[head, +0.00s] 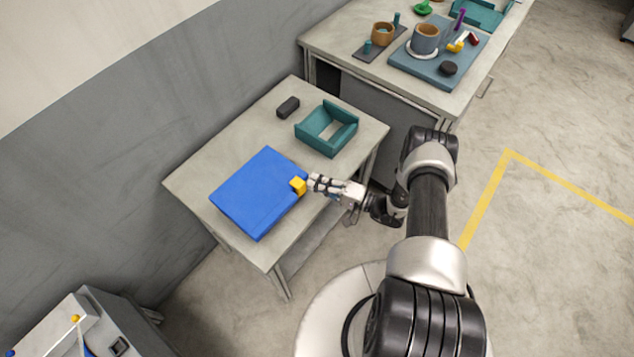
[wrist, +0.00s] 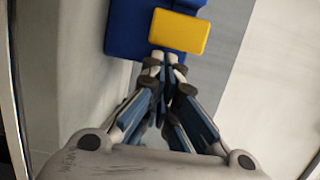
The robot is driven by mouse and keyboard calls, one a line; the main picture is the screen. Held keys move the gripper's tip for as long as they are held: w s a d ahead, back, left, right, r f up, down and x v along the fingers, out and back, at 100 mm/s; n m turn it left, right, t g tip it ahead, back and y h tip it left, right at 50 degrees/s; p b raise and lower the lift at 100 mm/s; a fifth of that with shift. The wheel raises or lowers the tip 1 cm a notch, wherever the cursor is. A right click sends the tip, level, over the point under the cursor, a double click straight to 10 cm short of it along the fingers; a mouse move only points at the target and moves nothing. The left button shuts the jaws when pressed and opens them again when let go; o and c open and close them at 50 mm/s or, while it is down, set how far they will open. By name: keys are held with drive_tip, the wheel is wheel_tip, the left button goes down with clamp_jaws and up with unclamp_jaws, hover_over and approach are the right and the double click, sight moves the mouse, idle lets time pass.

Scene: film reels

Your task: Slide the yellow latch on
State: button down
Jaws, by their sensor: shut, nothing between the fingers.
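The yellow latch (head: 298,186) is a small block at the right-hand edge of a flat blue case (head: 255,192) on the near table. In the wrist view the yellow latch (wrist: 178,31) is just beyond my fingertips, with part of the blue case (wrist: 124,30) behind and left of it. My gripper (head: 314,182) reaches in from the right, with its fingers pointing at the latch. The fingers are shut with nothing between them. In the wrist view my gripper (wrist: 167,57) has its tips at the latch's lower edge; I cannot tell whether they touch it.
A teal open tray (head: 308,133) and a small black block (head: 288,107) lie behind the case on the near table (head: 190,178). A second table (head: 345,22) at the back holds pots and small parts. A grey wall stands at the left.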

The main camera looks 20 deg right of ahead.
drive_tip(key=w+d+b, duration=0.2)
drive_tip(key=d+b, duration=0.2)
drive_tip(key=shift+w+f, duration=0.3)
drive_tip(key=shift+w, duration=0.1)
drive_tip(key=p+v, duration=0.2)
drive_tip(key=v, duration=0.7)
drive_tip(key=shift+s+d+r, duration=0.15)
drive_tip(key=shift+s+r, duration=0.1)
drive_tip(key=shift+s, duration=0.2)
drive_tip(key=s+a+r+n+g+h, duration=0.1)
drive_tip(key=a+r+n+g, duration=0.2)
drive_tip(key=r, duration=0.6)
drive_tip(key=s+a+r+n+g+h, duration=0.1)
drive_tip(key=a+r+g, duration=0.35)
drive_tip(key=r, duration=0.55)
drive_tip(key=s+a+r+n+g+h, duration=0.1)
drive_tip(key=a+r+n+g+h, duration=0.15)
drive_tip(key=r+g, duration=0.45)
drive_tip(key=s+a+r+n+t+h, duration=0.1)
drive_tip(key=s+r+t+h, duration=0.6)
drive_tip(key=s+r, duration=0.9)
drive_tip(key=s+a+h, duration=0.1)
drive_tip(key=s+h, duration=0.1)
drive_tip(key=shift+s+t, duration=0.35)
drive_tip(key=shift+s, duration=0.05)
